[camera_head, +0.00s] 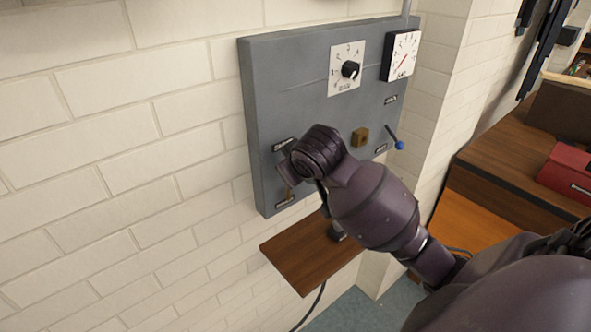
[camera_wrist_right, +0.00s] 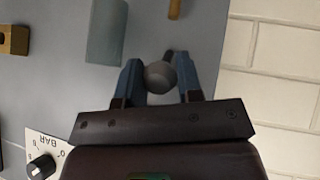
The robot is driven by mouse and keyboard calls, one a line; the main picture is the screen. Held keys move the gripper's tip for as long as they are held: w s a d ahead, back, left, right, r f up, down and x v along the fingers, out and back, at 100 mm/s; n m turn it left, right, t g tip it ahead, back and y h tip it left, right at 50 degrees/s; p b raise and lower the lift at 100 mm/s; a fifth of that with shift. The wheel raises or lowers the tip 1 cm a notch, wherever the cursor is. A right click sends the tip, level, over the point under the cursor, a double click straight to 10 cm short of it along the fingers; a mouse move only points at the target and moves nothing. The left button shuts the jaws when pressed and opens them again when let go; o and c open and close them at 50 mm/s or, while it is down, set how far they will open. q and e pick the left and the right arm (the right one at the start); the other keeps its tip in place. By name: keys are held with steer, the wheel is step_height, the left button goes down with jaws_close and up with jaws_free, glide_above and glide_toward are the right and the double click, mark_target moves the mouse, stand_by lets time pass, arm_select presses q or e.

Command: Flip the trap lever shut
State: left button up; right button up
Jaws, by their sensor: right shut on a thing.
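A grey panel (camera_head: 290,85) is mounted on the white brick wall. In the right wrist view, my right gripper (camera_wrist_right: 160,82) is shut on a round grey knob (camera_wrist_right: 160,76), with one blue finger on each side. In the head view, my right arm and wrist cover that spot. A lever with a blue tip (camera_head: 399,145) stands at the panel's right edge. The small labels are too small to read. My left gripper is not in view.
A black dial knob (camera_head: 350,70) and a white gauge (camera_head: 402,55) sit on the panel's upper part. A brown block (camera_head: 360,137) sticks out below them. A wooden shelf (camera_head: 300,262) lies under the panel. A red box (camera_head: 568,175) rests on the wooden bench at right.

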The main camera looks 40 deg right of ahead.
steer(key=shift+w+r, duration=0.1)
steer(key=shift+r, duration=0.05)
steer(key=o, duration=0.9)
steer(key=v, duration=1)
steer(key=shift+s+a+r, duration=0.1)
steer(key=shift+s+r, duration=0.15)
steer(key=shift+f, duration=0.15)
